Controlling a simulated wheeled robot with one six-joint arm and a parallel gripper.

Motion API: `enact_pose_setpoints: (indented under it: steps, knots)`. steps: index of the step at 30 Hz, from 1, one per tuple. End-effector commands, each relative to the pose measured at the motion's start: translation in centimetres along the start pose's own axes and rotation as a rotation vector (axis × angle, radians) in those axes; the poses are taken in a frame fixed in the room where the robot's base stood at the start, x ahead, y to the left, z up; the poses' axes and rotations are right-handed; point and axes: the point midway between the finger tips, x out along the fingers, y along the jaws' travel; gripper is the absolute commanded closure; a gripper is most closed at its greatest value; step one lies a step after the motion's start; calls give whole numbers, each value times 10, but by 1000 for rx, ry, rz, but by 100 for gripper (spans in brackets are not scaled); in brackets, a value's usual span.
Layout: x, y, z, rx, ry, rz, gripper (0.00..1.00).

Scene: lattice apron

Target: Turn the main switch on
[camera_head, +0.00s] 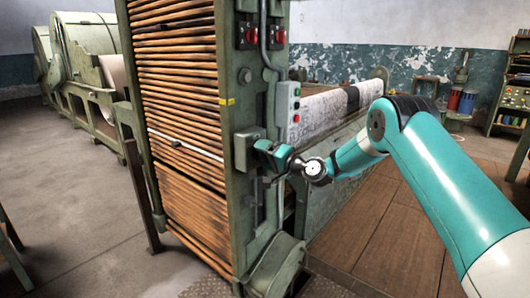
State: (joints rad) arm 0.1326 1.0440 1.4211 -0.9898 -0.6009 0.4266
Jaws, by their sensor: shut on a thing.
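A grey-green switch box (243,151) is fixed to the front post of the lattice machine, below a yellow mark; I take it to be the main switch. My gripper (263,147), with teal fingers, is at the right side of this box. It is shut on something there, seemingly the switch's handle. The handle is hidden by the fingers, so I cannot tell its position. My teal and white arm reaches in from the right.
Two red switches (250,36) sit high on the post. A grey control box (288,104) with coloured buttons stands just above my gripper. Wooden slats (180,75) fill the machine's left side. A green guard (278,266) juts out low. Open floor (75,200) lies left.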

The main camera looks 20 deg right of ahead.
Motion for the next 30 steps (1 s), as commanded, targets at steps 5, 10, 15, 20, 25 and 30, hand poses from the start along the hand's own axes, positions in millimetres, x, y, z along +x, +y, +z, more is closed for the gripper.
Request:
enact_pose_setpoints:
  steps: [5, 10, 15, 20, 25, 30]
  knots:
    - [-1, 1, 0, 158, -2, 5, 49]
    - [-1, 2, 0, 282, -2, 5, 49]
    - [-1, 3, 1, 371, -2, 6, 49]
    - [-1, 4, 1, 423, -2, 6, 49]
    - [-1, 4, 2, 449, -2, 6, 49]
    - [-1, 4, 2, 456, -1, 6, 49]
